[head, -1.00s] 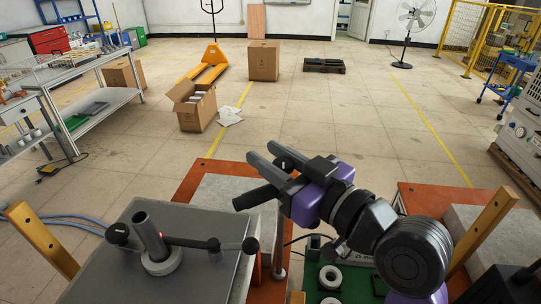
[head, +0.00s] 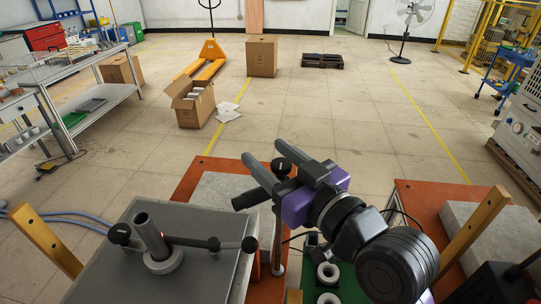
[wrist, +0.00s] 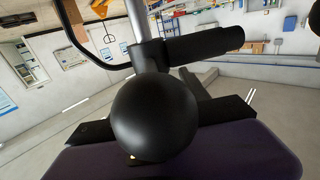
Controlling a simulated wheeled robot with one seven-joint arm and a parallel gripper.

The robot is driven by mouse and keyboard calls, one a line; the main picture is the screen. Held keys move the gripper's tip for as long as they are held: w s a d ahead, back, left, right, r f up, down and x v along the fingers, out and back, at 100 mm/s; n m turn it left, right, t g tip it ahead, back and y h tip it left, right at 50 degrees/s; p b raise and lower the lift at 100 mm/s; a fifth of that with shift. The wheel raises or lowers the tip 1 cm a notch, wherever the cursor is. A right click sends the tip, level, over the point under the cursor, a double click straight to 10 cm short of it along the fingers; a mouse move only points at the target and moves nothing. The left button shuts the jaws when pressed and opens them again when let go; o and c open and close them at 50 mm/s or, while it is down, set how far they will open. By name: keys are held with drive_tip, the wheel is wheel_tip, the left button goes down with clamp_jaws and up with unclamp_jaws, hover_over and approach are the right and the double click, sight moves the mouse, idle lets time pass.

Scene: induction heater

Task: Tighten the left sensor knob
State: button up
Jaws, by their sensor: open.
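My gripper (head: 263,150) is open, above the orange bench at the centre of the head view. Its two dark fingers point up and left. A black ball knob (head: 280,168) shows between the fingers, with a gap visible around it. In the wrist view a black ball (wrist: 154,118) fills the middle, close in front of the purple gripper body. A metal post (wrist: 138,22) and a black cylindrical part (wrist: 203,45) show behind it. The black cylinder also shows left of my gripper in the head view (head: 243,203). No label tells which knob is the left sensor one.
A grey metal box (head: 205,270) stands at lower left, bearing an upright tube (head: 151,236) and a rod with black balls (head: 250,244). A green board with white rings (head: 327,272) lies below my arm.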

sight(289, 170)
drive_tip(key=b+v, duration=0.1)
drive_tip(key=v, duration=0.6)
drive_tip(key=shift+s+d+b, duration=0.25)
drive_tip(key=shift+s+b, duration=0.05)
drive_tip(key=shift+b, duration=0.05)
drive_tip(key=shift+r, duration=0.1)
drive_tip(key=s+d+f+m+t+h, duration=0.2)
drive_tip(key=d+m+t+h, duration=0.45)
drive_tip(key=d, duration=0.25)
drive_tip(key=s+d+f+g+h, duration=0.1)
drive_tip(key=s+d+f+g, duration=0.1)
drive_tip(key=s+f, duration=0.8)
drive_tip(key=s+d+f+g+h, duration=0.2)
drive_tip(key=s+f+g, duration=0.2)
drive_tip(key=s+f, duration=0.7)
drive_tip(key=s, duration=0.8)
drive_tip(key=shift+d+g, duration=0.3)
drive_tip(key=shift+g, duration=0.05)
